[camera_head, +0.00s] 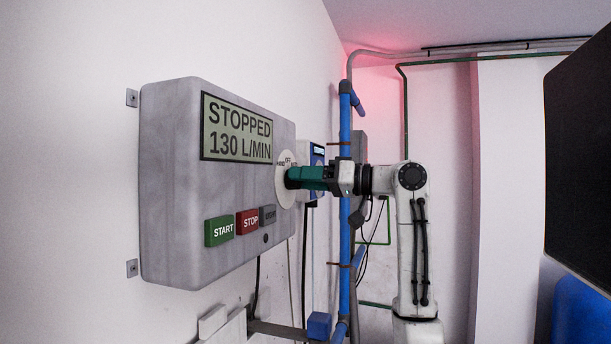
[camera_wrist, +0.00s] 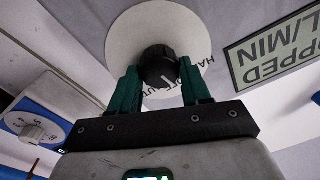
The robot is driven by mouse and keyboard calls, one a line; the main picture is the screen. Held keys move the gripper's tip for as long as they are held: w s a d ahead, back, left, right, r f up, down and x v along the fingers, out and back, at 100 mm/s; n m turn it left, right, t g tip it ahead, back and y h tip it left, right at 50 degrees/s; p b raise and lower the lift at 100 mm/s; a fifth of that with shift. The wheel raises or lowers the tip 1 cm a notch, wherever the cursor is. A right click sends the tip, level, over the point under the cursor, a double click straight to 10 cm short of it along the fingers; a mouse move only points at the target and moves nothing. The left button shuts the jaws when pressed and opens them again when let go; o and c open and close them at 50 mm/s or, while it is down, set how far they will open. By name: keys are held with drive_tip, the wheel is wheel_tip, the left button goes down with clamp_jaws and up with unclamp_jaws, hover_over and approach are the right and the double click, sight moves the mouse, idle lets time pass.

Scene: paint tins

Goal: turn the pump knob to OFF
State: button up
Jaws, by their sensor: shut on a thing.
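The pump control box (camera_head: 215,180) is a grey panel on the wall at the left. Its display (camera_head: 237,130) reads "STOPPED 130 L/MIN". The pump knob (camera_wrist: 159,66) is black and round, on a white dial disc (camera_wrist: 160,25) with lettering around it. My gripper (camera_head: 290,177) reaches the dial from the right. In the wrist view my gripper's green fingers (camera_wrist: 160,88) stand on either side of the knob, shut on it. In the head view the fingers hide the knob. The knob's pointer setting cannot be told.
A green START button (camera_head: 219,231), a red STOP button (camera_head: 247,222) and a grey button (camera_head: 268,216) sit below the display. A blue vertical pipe (camera_head: 345,240) stands right of the box. A second white-and-blue device (camera_wrist: 38,125) is close by. A dark panel (camera_head: 580,160) is at far right.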

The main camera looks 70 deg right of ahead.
drive_tip(key=shift+m+p, duration=0.35)
drive_tip(key=shift+m, duration=0.85)
drive_tip(key=o, duration=1)
drive_tip(key=shift+o, duration=0.2)
drive_tip(key=shift+s, duration=0.1)
drive_tip(key=s+d+b, duration=0.1)
drive_tip(key=s+b, duration=0.2)
drive_tip(key=s, duration=0.7)
drive_tip(key=shift+s+d+f, duration=0.15)
drive_tip(key=shift+s+f, duration=0.1)
drive_tip(key=shift+s, duration=0.05)
